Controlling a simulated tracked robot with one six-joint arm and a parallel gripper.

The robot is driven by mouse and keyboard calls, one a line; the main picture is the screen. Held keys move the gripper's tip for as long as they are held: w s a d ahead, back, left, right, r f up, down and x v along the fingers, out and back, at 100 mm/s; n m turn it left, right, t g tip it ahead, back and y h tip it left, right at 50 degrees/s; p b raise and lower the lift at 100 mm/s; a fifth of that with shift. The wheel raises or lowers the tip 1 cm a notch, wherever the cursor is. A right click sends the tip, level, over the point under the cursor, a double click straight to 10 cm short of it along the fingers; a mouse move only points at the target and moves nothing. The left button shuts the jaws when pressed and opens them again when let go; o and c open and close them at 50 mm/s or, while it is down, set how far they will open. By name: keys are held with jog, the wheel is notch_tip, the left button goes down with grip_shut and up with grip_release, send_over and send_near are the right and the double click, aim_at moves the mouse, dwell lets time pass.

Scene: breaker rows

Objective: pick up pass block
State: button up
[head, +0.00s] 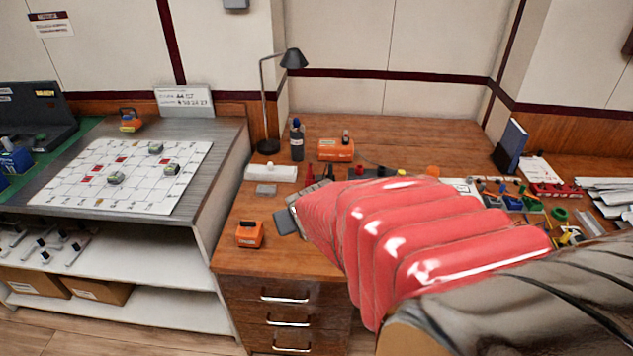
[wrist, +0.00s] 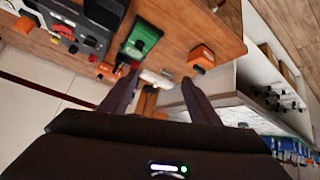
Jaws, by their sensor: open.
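I cannot tell which thing is the pass block, as no label reads clearly. Candidates include an orange block (head: 250,234) near the desk's front left edge, a small grey block (head: 265,189) behind it, and small grey-green blocks (head: 115,177) on a white grid sheet (head: 150,190). In the wrist view, an orange block (wrist: 202,55) and a green, dark-topped box (wrist: 140,40) lie beyond my fingers. My gripper (wrist: 158,88) is open, its two dark fingers apart with nothing held between them.
A white strip (head: 271,172), a desk lamp (head: 268,144), a dark bottle (head: 297,140) and an orange box (head: 336,150) stand on the wooden desk. The grid sheet lies on a grey side table (head: 205,160). Tools and parts crowd the right; the desk's back is mostly clear.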

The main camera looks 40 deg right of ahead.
jog(key=s+d+f+m+h, duration=0.1)
jog(key=s+d+f, duration=0.3)
jog(key=d, duration=0.3)
jog(key=s+d+f+m+t+h, duration=0.1)
jog(key=s+d+f+m+h, duration=0.1)
jog(key=s+d+f, duration=0.3)
jog(key=s+d+f+m+t+h, duration=0.1)
jog(key=s+d+f, duration=0.4)
jog(key=d, duration=0.6)
jog(key=shift+s+d+f+m+h, duration=0.15)
jog(key=shift+f+m+h, duration=0.15)
jog(key=shift+f, duration=0.2)
jog(key=shift+s+d+f+m+h, duration=0.1)
jog(key=shift+f+m+h, duration=0.1)
jog(key=shift+f+m, duration=0.25)
jog(key=shift+s+d+f, duration=0.15)
jog(key=shift+s+f, duration=0.05)
jog(key=shift+s, duration=0.15)
jog(key=shift+w, duration=0.2)
